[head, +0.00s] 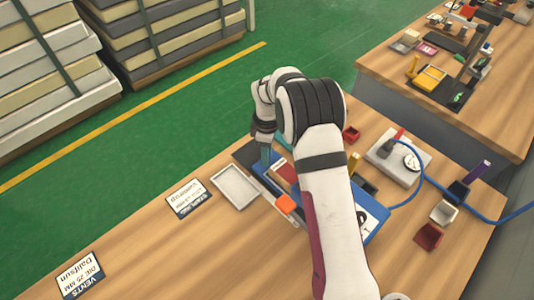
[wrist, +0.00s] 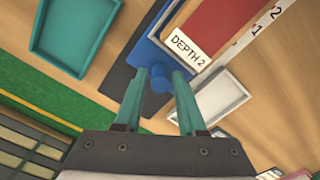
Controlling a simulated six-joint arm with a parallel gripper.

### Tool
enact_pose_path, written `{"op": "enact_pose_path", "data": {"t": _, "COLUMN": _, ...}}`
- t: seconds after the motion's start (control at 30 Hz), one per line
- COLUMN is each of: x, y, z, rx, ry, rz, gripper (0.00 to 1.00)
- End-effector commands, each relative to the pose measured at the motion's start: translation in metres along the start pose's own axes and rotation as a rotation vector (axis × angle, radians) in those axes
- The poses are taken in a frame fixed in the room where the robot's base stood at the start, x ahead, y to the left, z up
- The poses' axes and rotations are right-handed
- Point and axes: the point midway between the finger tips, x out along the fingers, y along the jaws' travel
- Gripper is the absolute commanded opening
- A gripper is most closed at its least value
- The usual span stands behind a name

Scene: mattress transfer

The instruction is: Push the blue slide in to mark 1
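The blue slide (wrist: 150,55) shows in the wrist view with a round blue knob (wrist: 160,84) near its end. My gripper (wrist: 161,72) has two teal fingers set apart, one on each side of the knob. I cannot tell whether they touch it. A red block with a "DEPTH 2" label (wrist: 187,47) lies beside the slide. A pale scale strip with marks 1 and 2 (wrist: 257,27) runs to its right. In the head view my gripper (head: 264,158) points down over the blue fixture (head: 268,190), and my arm hides part of it.
A pale tray (head: 235,187) lies left of the fixture; a teal tray (wrist: 75,40) shows in the wrist view. An orange block (head: 286,204) sits by my arm. The table's front left is mostly clear.

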Motion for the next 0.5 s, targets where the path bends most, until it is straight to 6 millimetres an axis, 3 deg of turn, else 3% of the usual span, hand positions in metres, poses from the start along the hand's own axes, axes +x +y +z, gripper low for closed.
{"op": "enact_pose_path", "data": {"t": 0.33, "x": 0.0061, "y": 0.0001, "z": 0.0, "rx": 0.0, "ry": 0.0, "rz": 0.001, "gripper": 0.4}}
{"op": "enact_pose_path", "data": {"t": 0.5, "x": 0.0059, "y": 0.0001, "z": 0.0001, "rx": 0.0, "ry": 0.0, "rz": 0.001, "gripper": 0.11}}
